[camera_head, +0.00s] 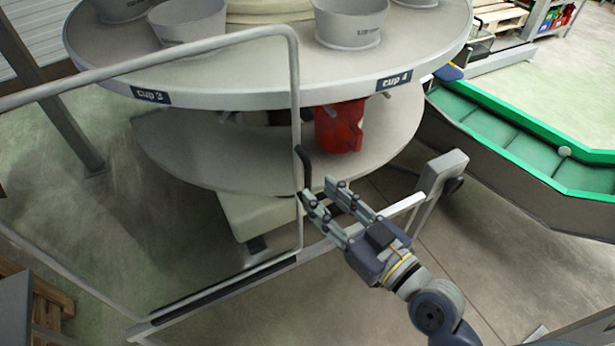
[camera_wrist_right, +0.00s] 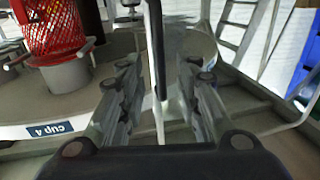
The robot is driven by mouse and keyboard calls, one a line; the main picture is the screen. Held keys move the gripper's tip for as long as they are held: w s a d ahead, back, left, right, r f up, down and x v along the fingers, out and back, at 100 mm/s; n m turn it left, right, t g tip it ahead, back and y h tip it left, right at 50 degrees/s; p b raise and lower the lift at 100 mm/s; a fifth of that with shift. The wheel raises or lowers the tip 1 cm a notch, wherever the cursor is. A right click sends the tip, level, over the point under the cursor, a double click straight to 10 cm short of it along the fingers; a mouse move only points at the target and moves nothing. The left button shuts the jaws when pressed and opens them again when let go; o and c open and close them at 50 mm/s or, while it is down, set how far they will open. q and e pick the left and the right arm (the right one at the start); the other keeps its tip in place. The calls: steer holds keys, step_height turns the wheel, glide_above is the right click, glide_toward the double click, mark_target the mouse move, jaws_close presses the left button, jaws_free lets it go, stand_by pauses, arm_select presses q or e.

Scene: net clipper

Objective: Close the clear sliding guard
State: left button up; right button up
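The clear sliding guard is a see-through panel in a grey tube frame (camera_head: 294,85); it spans the left and middle of the head view, in front of the round machine. Its right upright carries a black vertical handle (camera_head: 304,168), which also shows as a dark bar in the right wrist view (camera_wrist_right: 156,45). My right gripper (camera_head: 319,190) is at the handle's lower end, with its fingers apart. In the wrist view the handle stands between the two fingers (camera_wrist_right: 158,75); I cannot tell whether either finger touches it. My left gripper is out of view.
The guard's bottom rail (camera_head: 225,290) runs right to a grey end post (camera_head: 437,185), with open space between upright and post. Behind are a round table (camera_head: 240,95) with grey cups and a red basket (camera_head: 338,128). A green-edged trough (camera_head: 510,135) is at right.

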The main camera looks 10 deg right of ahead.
mark_target(310, 185)
steer(key=p+x, duration=0.1)
steer(key=x, duration=0.4)
steer(key=shift+w, duration=0.1)
jaws_close()
